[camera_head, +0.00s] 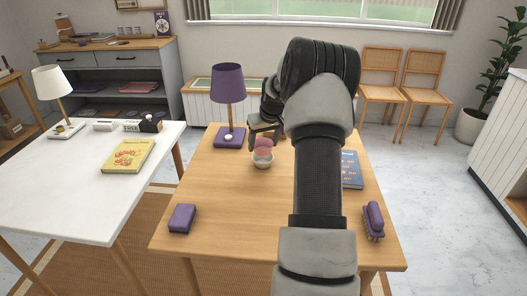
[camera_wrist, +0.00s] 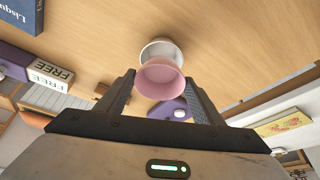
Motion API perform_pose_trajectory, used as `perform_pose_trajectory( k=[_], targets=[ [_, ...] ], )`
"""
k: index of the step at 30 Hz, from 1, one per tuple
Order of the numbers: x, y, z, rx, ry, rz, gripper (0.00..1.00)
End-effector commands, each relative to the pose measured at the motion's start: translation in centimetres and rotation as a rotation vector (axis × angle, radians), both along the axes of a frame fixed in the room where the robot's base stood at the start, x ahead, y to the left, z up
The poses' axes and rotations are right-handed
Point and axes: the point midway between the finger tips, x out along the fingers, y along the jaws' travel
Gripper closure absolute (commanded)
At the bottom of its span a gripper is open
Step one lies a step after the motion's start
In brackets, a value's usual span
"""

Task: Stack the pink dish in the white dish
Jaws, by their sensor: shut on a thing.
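The pink dish (camera_head: 263,144) is held by my gripper (camera_head: 265,131) over the wooden table. The white dish (camera_head: 262,160) stands on the table directly below it in the head view. In the wrist view, the pink dish (camera_wrist: 160,78) sits between the two fingers of my gripper (camera_wrist: 160,92). The white dish (camera_wrist: 161,48) shows just beyond it, partly covered by it. The pink dish overlaps the white dish in both views; I cannot tell whether they touch.
A purple lamp (camera_head: 228,88) stands behind the dishes. A purple block (camera_head: 182,218), a blue book (camera_head: 351,169) and a purple brush (camera_head: 374,221) lie on the wooden table (camera_head: 235,225). A white table (camera_head: 60,190) stands at the left.

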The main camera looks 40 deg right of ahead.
Motion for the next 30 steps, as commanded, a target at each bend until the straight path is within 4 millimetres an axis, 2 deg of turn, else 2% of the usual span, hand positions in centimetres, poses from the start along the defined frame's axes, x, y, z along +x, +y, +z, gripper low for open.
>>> perform_pose_trajectory(
  k=[1, 4, 12, 27, 28, 30],
  targets=[
    [-0.1, 0.0, -1.4, 0.003, 0.003, 0.000, 0.62],
    [0.0, 0.0, -2.5, 0.001, 0.001, 0.000, 0.62],
    [0.0, 0.0, -2.6, 0.000, 0.000, 0.000, 0.62],
    [-0.1, -0.1, -3.8, -0.001, 0.001, 0.000, 0.62],
    [-0.1, -0.1, -3.9, 0.000, 0.002, 0.000, 0.36],
    [-0.1, -0.1, -3.9, 0.001, 0.003, 0.000, 0.24]
  ],
)
